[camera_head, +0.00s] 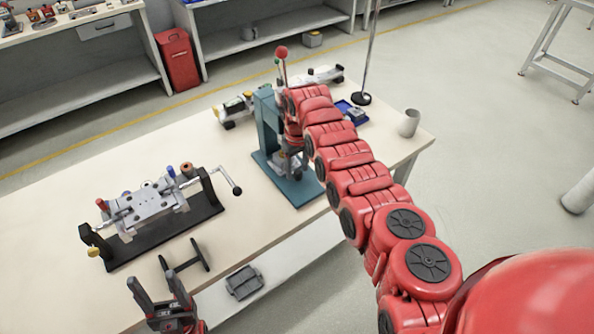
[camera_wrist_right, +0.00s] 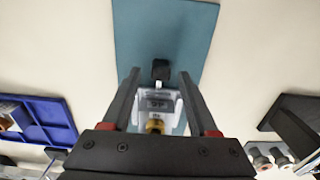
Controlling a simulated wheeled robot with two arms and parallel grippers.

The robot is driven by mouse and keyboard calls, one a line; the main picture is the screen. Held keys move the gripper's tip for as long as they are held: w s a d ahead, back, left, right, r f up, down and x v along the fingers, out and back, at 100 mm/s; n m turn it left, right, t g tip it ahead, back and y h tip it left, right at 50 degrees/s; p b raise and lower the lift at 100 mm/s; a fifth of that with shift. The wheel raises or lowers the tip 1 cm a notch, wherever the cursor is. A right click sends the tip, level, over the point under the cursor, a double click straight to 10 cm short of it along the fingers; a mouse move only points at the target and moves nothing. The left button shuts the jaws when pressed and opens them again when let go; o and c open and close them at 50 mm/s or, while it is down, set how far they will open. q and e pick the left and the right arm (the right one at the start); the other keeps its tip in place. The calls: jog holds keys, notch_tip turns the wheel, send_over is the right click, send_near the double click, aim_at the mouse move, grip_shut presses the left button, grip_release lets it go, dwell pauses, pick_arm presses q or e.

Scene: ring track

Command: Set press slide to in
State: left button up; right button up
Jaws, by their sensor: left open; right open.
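The teal press (camera_head: 265,115) stands on the table with a red-knobbed lever (camera_head: 281,52) on top. Its teal base plate also shows in the right wrist view (camera_wrist_right: 135,40). There a grey slide block (camera_wrist_right: 157,104) with small lettering, a dark knob and a yellow part lie on the plate, between the fingers of my right gripper (camera_wrist_right: 159,73). That gripper is open and points at the slide; I cannot tell whether it touches. In the head view my right arm hides much of the press front. My left gripper (camera_head: 153,282) is open and empty at the table's front edge.
A clamp fixture with a crank (camera_head: 150,210) stands on the table to the left. A blue tray (camera_head: 350,112) and a grey cup (camera_head: 409,122) are right of the press. A dark block (camera_head: 244,282) is at a lower level in front. The table between fixture and press is clear.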

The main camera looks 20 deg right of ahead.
notch_tip(320, 180, up, 16)
jog(key=b, duration=0.3)
jog(key=shift+s+f, duration=0.1)
dwell(0.3)
